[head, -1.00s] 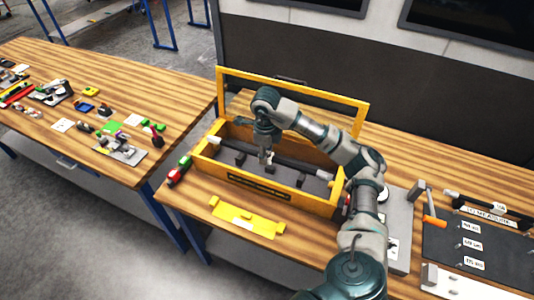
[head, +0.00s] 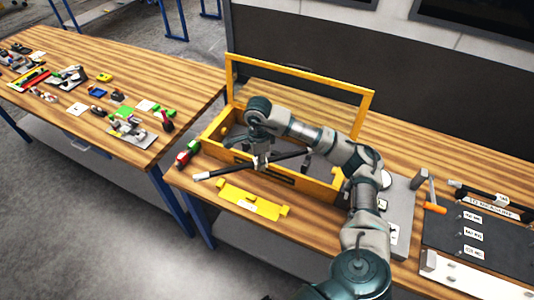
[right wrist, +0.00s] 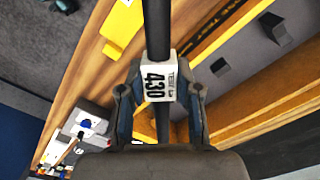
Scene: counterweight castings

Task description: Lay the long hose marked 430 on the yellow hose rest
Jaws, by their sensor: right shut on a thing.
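The long black hose (head: 228,169) is held by my right gripper (head: 261,163) above the front wall of the yellow-edged wooden box. Its pale end is toward the lower left and the other end reaches over the box. In the right wrist view, my right gripper (right wrist: 160,100) is shut on the hose (right wrist: 157,30) at a white label (right wrist: 157,82) reading 430. The yellow hose rest (head: 250,203) lies on the table in front of the box, apart from the hose, and part of it shows in the right wrist view (right wrist: 122,28). My left gripper is not in view.
The wooden box (head: 318,188) has a raised yellow frame (head: 300,77) behind it. A grey plate (head: 399,205) and a dark board (head: 490,240) lie to the right. Bare wood surrounds the rest.

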